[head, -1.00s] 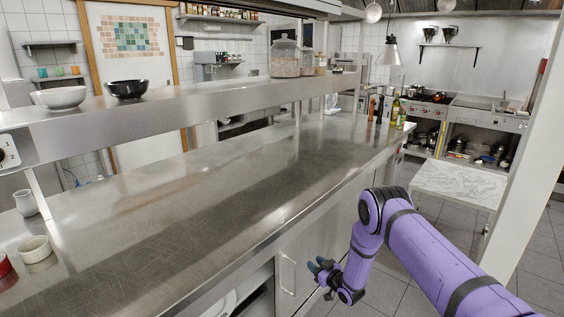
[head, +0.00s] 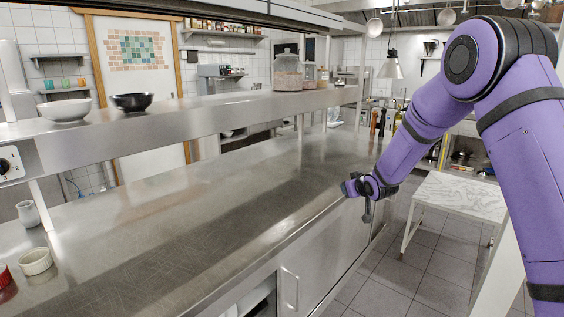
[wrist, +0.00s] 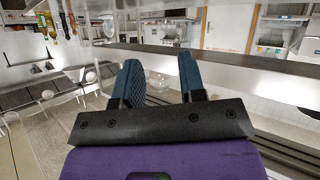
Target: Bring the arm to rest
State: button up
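My purple arm (head: 440,105) rises at the right of the head view, with its elbow high and its forearm bent down to the left. My gripper (head: 352,188) hangs by the near right edge of the steel counter (head: 190,215). I cannot tell from the head view whether it touches the counter. In the wrist view the two blue fingers of my gripper (wrist: 160,68) stand apart, with no object held between them.
A steel shelf (head: 200,114) above the counter carries a white bowl (head: 66,110), a black bowl (head: 131,102) and a glass jar (head: 287,72). Small cups stand at the counter's left end. A marble-topped table (head: 458,194) is beyond the arm, with open tiled floor (head: 405,280) nearby.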

jog(key=s+d+r+m+g+h, duration=0.1)
jog(key=s+d+r, duration=0.2)
jog(key=s+r, duration=0.75)
jog(key=s+d+r+m+g+h, duration=0.2)
jog(key=s+d+r, duration=0.1)
jog(key=s+r, duration=0.75)
jog(key=s+d+m+g, duration=0.1)
jog(key=s+g, duration=0.2)
jog(key=s, duration=2.9)
jog(key=shift+s+d+f+m+g, duration=0.2)
jog(key=shift+f+m+g, duration=0.1)
jog(key=shift+g, duration=0.1)
jog(key=shift+w+a, duration=0.1)
